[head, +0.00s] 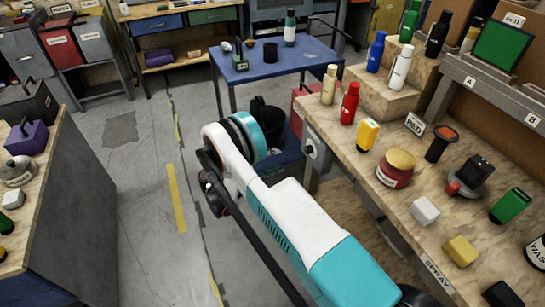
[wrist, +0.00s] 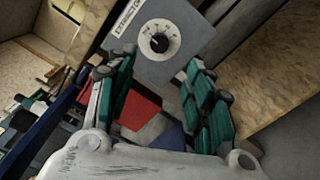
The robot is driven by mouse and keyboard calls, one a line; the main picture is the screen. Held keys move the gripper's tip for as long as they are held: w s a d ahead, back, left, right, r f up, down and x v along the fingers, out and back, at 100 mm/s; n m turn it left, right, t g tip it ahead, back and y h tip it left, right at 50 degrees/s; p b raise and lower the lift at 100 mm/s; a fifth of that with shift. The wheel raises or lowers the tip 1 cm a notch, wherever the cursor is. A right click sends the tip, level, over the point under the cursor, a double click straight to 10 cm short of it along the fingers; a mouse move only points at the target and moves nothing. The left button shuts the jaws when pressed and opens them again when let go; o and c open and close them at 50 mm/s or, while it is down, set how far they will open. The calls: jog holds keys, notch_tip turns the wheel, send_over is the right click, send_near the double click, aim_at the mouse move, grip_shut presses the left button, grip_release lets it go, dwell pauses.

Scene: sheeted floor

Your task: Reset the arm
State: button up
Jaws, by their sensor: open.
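My gripper (wrist: 160,105) shows in the wrist view with its two teal-padded fingers spread apart and nothing between them. Behind the gap are a grey panel with a black dial (wrist: 159,43) and a red surface (wrist: 138,108) further off. In the head view my white and teal arm reaches out over the floor, left of the wooden workbench (head: 345,155). The gripper's fingers cannot be made out in the head view.
The workbench on the right holds bottles, a red jar (head: 396,168) and several small blocks. A blue cart (head: 300,62) stands ahead, with a black bucket (head: 266,117) below its top. A bench (head: 65,170) stands at left. Floor (head: 140,190) between is clear.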

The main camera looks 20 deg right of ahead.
notch_tip(320, 180, up, 20)
jog(key=w+d+t+y, duration=0.1)
jog(key=d+t+y, duration=0.15)
jog(key=y, duration=0.35)
jog(key=s+r+m+y, duration=0.1)
jog(key=s+r+y, duration=0.4)
jog(key=s+r, duration=0.35)
jog(key=s+a+r+m+t+y, duration=0.1)
jog(key=s+a+m+t+y, duration=0.1)
jog(key=s, duration=0.9)
jog(key=s+a+r+m+t+y, duration=0.1)
jog(key=s+a+y, duration=0.4)
jog(key=s, duration=0.7)
jog(key=shift+a+m+t, duration=0.55)
jog(key=shift+a+m, duration=0.35)
jog(key=shift+a, duration=0.35)
